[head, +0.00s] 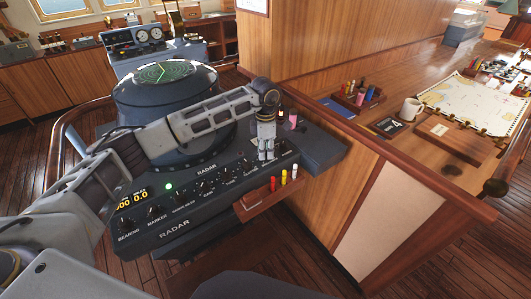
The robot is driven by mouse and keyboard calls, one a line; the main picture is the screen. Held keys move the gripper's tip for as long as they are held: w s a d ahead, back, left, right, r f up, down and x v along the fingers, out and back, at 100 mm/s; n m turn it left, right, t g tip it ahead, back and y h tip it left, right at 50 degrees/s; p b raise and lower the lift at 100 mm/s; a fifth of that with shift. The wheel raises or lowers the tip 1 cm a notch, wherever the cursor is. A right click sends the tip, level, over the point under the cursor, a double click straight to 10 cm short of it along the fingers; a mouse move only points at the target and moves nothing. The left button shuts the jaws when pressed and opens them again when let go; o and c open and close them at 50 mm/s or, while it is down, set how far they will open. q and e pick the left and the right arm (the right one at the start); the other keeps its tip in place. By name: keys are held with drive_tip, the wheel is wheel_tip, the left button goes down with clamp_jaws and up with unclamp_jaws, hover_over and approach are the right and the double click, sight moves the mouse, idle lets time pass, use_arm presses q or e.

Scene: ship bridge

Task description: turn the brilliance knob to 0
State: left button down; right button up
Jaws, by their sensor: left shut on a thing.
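The radar console's sloped front panel (190,205) carries a row of dark knobs under a round green display. Labels such as bearing, marker, gain and tune are readable at its left and middle; those nearer the right are too small to read. My left gripper (266,154) reaches over the console from the left, points down and is shut on a knob towards the right of the row. Its fingers cover that knob, so its pointer and setting are hidden. I cannot read which label belongs to it. My right gripper is not in view.
A small wooden holder (262,204) with coloured markers hangs on the console's front edge. A pink cup-like item (292,118) stands on the console behind my gripper. A wooden chart desk with a white mug (411,109) and chart (470,100) is at the right. A wooden rail borders it.

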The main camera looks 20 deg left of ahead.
use_arm(q)
drive_tip(key=n+b, duration=0.1)
drive_tip(key=n, duration=0.2)
drive_tip(key=shift+n, duration=0.4)
drive_tip(key=n+b, duration=0.1)
drive_tip(key=n, duration=0.3)
drive_tip(key=shift+b, duration=0.4)
drive_tip(key=shift+n, duration=0.9)
drive_tip(key=shift+n+b, duration=0.45)
drive_tip(key=shift+n, duration=1.05)
drive_tip(key=n, duration=0.3)
drive_tip(key=shift+n+b, duration=0.35)
drive_tip(key=shift+n, duration=0.85)
drive_tip(key=n, duration=0.5)
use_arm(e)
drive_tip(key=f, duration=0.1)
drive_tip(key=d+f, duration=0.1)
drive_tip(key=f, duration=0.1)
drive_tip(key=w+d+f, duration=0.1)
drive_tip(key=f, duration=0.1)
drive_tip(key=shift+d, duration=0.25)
use_arm(q)
drive_tip(key=shift+r+n, duration=0.1)
drive_tip(key=shift+n, duration=0.3)
